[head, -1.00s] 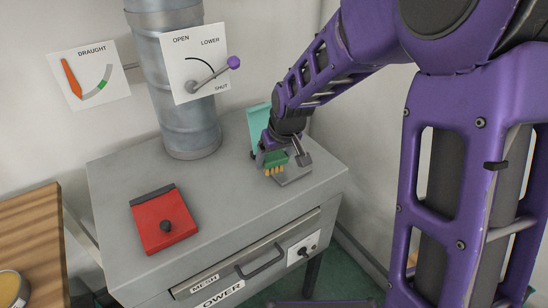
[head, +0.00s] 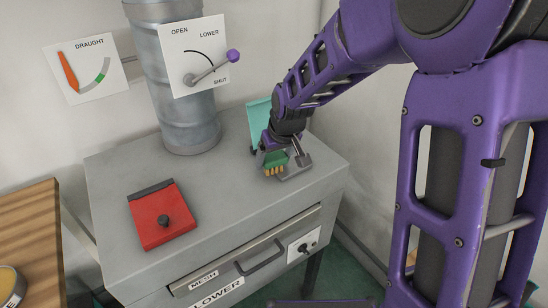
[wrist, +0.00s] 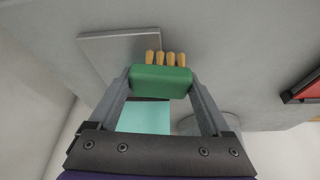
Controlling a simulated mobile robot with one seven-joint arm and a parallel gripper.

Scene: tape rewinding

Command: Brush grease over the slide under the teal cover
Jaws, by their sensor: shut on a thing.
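My gripper (wrist: 161,85) is shut on a green brush (wrist: 161,80), which also shows in the head view (head: 274,158). Its several yellow bristle tufts (wrist: 166,58) point away from my gripper, down toward the stove top in the head view. The teal cover (head: 260,116) stands raised behind my gripper, and part of it shows between the fingers in the wrist view (wrist: 143,118). The grey slide (head: 297,171) lies flat in front of the cover. The bristles are at the slide's left edge in the head view; I cannot tell whether they touch it.
A red cover (head: 162,217) with a black knob lies shut at the stove top's left. A flue pipe (head: 188,125) rises behind, bearing a lever plate (head: 193,56). A draught gauge (head: 86,69) hangs on the wall. The middle of the stove top (head: 225,190) is clear.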

